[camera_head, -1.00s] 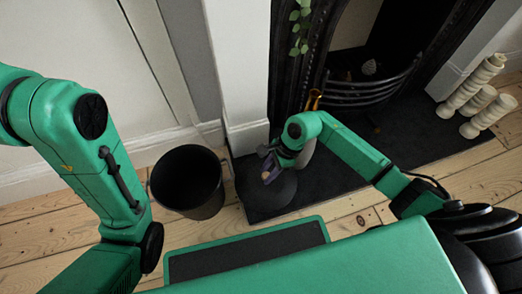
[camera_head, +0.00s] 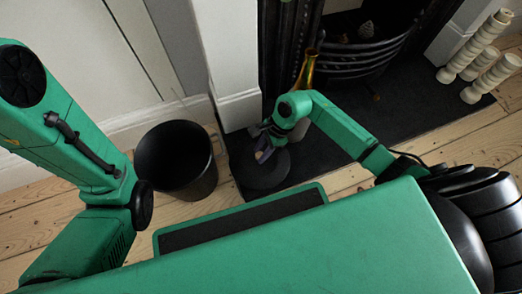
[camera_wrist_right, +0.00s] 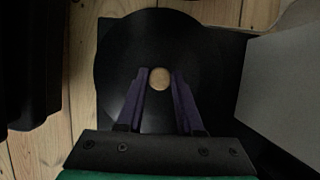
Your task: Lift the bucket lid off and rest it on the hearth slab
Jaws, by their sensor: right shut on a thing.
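The bucket (camera_head: 177,158) is a black open cylinder upright on the floorboards, and its dark inside shows. Its lid (camera_head: 268,174) is a black round disc, now apart from the bucket. It lies over the near left part of the dark hearth slab (camera_head: 330,152); I cannot tell whether it touches the slab. My right gripper (camera_head: 262,152) is shut on the lid's small tan knob, seen between the fingertips in the right wrist view (camera_wrist_right: 160,78). My left gripper is out of view.
A white wall pier (camera_head: 236,100) rises close behind the lid. A gold-brown bottle (camera_head: 306,72) stands on the slab by the black fireplace grate (camera_head: 355,68). The slab's middle is mostly clear beyond my right arm.

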